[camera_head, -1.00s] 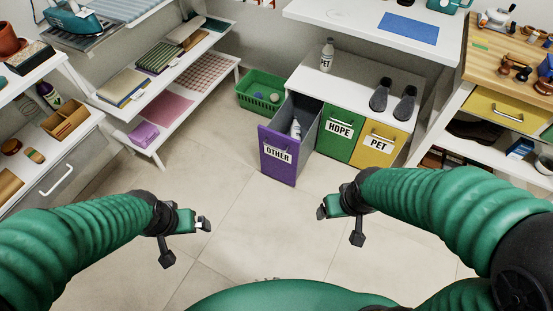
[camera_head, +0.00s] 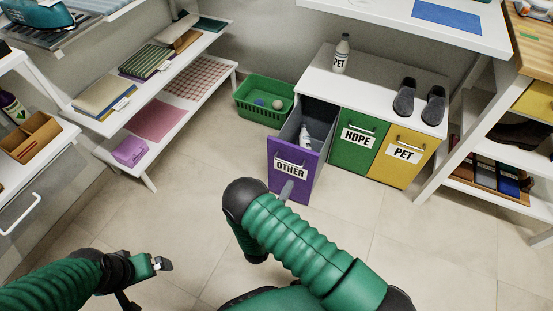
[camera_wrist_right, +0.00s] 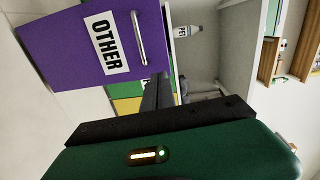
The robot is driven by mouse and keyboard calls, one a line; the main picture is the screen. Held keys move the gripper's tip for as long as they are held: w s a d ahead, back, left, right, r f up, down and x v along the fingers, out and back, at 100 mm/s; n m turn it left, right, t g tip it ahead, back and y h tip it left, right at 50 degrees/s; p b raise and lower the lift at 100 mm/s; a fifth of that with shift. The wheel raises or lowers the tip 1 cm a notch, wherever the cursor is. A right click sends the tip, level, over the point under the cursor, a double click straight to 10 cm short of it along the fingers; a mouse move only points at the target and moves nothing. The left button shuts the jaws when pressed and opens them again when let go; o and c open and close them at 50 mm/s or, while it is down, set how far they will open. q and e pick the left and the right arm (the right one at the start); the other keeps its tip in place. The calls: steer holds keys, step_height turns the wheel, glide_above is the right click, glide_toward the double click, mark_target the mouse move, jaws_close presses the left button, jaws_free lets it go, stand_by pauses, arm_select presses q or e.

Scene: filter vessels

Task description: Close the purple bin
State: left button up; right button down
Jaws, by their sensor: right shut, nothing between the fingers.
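The purple bin (camera_head: 285,178), labelled OTHER, is pulled out of the white cabinet, and its grey inside shows with a white bottle (camera_head: 304,135) in it. Its front, with a metal handle, also shows in the right wrist view (camera_wrist_right: 70,45). My right gripper (camera_head: 287,190) is shut and empty, in front of the lower part of the purple front in the head view. In the wrist view its dark fingers (camera_wrist_right: 157,92) lie beside the handle; I cannot tell if they touch. My left gripper (camera_head: 163,264) is low at the left, far from the bin, its fingers too small to judge.
The green HDPE bin (camera_head: 355,143) and yellow PET bin (camera_head: 403,157) are closed, right of the purple one. A PET bottle (camera_head: 342,55) and dark slippers (camera_head: 405,97) stand on the cabinet top (camera_head: 370,80). A green basket (camera_head: 262,105) sits left. The floor in front is clear.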

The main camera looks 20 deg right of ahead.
steer(key=b, duration=0.5)
glide_toward(307, 154)
steer(key=shift+m+h, duration=0.3)
steer(key=shift+h, duration=0.1)
steer(key=x, duration=0.4)
steer(key=f+x, duration=0.1)
steer(key=x, duration=0.1)
steer(key=shift+w+a, duration=0.1)
steer(key=shift+a, duration=0.1)
arm_select(q)
steer(key=shift+s+x, duration=0.2)
steer(key=shift+x, duration=0.75)
steer(key=shift+s+x, duration=0.2)
steer(key=shift+x, duration=0.7)
steer(key=shift+s+x, duration=0.2)
steer(key=shift+x, duration=0.75)
arm_select(e)
steer(key=shift+w+d+r, duration=0.2)
steer(key=shift+w+d, duration=0.15)
arm_select(q)
steer(key=shift+a+f+b, duration=0.15)
steer(key=shift+f+b, duration=0.05)
steer(key=shift+b, duration=0.1)
arm_select(e)
steer(key=shift+d, duration=0.1)
